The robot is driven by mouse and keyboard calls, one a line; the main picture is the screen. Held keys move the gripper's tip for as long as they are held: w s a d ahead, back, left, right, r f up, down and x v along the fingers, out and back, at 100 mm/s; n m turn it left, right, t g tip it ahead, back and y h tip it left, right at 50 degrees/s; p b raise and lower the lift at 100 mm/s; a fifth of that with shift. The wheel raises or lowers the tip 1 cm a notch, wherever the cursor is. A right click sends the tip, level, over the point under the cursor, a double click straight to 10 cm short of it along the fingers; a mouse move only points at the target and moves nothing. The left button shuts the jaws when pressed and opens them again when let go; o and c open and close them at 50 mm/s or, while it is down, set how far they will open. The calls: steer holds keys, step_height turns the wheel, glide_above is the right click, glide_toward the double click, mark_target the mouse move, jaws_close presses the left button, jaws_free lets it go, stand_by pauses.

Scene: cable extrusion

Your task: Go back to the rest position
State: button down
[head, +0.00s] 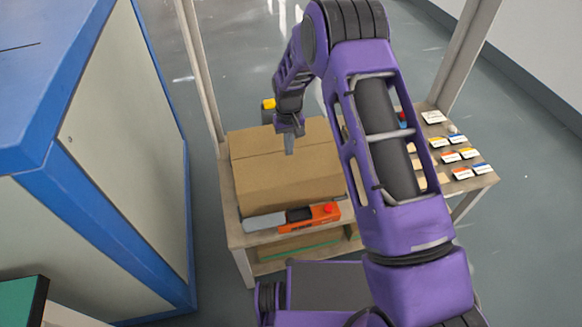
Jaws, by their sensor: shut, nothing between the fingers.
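My gripper (289,143) points down over the top of a closed cardboard box (285,179). Its fingers are together with nothing visible between them. I cannot tell whether the fingertips touch the box or stay just above it. My purple arm bends over the wooden table and hides part of its middle and right side.
The box stands on a wooden table (232,233) with upright posts. An orange and grey tool (300,217) lies before the box. Several small labelled cards (461,174) lie at the right. A blue and cream cabinet (125,150) stands close on the left. Grey floor surrounds the table.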

step_height(320, 180, up, 3)
steer(key=shift+r+p, duration=0.1)
steer(key=shift+p, duration=0.45)
